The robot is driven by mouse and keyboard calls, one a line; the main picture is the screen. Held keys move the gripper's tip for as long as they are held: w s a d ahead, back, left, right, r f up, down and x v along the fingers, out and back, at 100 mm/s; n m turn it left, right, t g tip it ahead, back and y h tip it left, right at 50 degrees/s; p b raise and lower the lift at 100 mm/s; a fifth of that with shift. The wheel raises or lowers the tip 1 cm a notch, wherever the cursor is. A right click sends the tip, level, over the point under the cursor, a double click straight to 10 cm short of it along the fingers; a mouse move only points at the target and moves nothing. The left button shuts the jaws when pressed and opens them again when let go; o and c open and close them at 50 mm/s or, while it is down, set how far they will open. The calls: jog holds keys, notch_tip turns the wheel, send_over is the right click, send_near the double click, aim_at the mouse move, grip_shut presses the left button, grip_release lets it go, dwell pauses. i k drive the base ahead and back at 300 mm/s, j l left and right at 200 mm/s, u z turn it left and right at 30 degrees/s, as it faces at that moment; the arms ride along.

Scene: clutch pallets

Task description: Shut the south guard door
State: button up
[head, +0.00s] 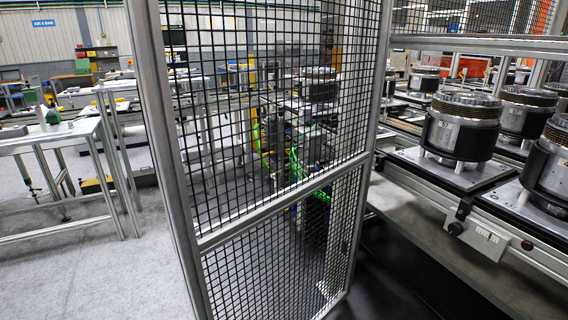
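A tall mesh guard door (270,211) with a grey metal frame and black wire grid stands upright close in front of me, in the middle of the head view. It has a cross rail at about mid height. Its left upright (163,140) is nearest to me, and its right upright (366,160) stands farther back, beside the conveyor. The panel is at an angle to my view. No latch or handle can be made out clearly, and I cannot tell which door is the south one. My gripper is not in view.
At right, a conveyor (440,205) carries several clutch units (462,128) on metal pallets. Cables and machinery show through the mesh. At left stands a grey metal-framed table (50,137). Grey floor (85,265) is clear at lower left.

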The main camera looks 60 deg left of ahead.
aim_at(191, 243)
jog(key=j+u, duration=0.2)
jog(key=j, duration=1.45)
jog(key=j+u, duration=0.2)
jog(key=j, duration=1.5)
